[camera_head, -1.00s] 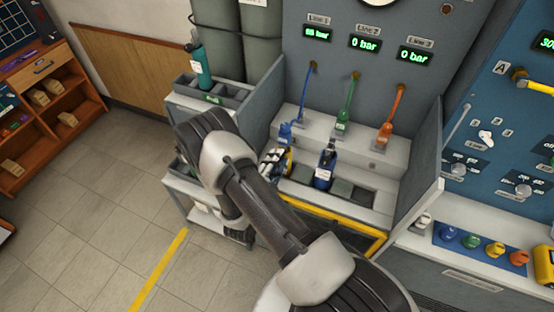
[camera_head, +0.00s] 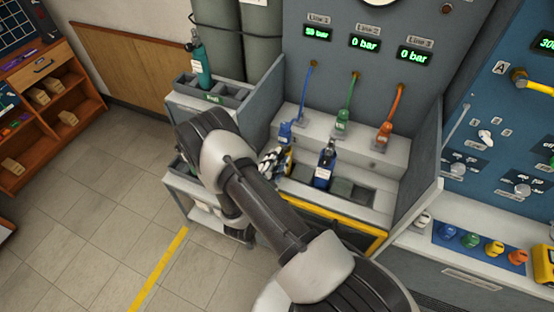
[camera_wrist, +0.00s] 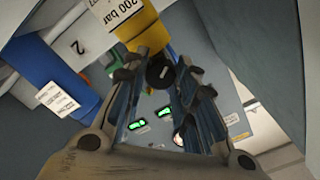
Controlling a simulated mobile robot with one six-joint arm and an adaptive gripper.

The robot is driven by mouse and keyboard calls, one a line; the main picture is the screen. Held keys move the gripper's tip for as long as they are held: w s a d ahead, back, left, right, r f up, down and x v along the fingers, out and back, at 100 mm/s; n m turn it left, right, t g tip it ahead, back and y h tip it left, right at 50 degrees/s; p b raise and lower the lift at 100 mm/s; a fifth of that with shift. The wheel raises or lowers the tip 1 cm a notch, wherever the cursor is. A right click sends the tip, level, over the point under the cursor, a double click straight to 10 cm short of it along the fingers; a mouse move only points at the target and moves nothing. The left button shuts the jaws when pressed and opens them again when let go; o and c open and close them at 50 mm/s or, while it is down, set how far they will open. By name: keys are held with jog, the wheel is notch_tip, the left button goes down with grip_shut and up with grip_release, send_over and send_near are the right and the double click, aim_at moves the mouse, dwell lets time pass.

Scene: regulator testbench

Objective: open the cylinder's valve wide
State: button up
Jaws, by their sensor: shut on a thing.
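The yellow cylinder (camera_wrist: 143,28) has a white 200 bar label and a dark round valve knob (camera_wrist: 160,72) at its end in the wrist view. My gripper (camera_wrist: 163,80) is shut on this knob, with one finger on each side of it. In the head view my gripper (camera_head: 271,163) is at the left slot of the bench, and my arm hides part of it. Only a strip of the yellow cylinder (camera_head: 288,160) shows there, beside the gripper.
A blue cylinder (camera_head: 325,165) stands in the neighbouring slot. Blue, green (camera_head: 344,118) and orange (camera_head: 388,126) hoses hang from the panel. The Line 1 display (camera_head: 317,33) is lit; Lines 2 and 3 read 0 bar. A teal cylinder (camera_head: 201,65) stands in the left rack.

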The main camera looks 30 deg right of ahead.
jog(key=o, duration=1.1)
jog(key=v, duration=1.2)
jog(key=shift+s, duration=0.1)
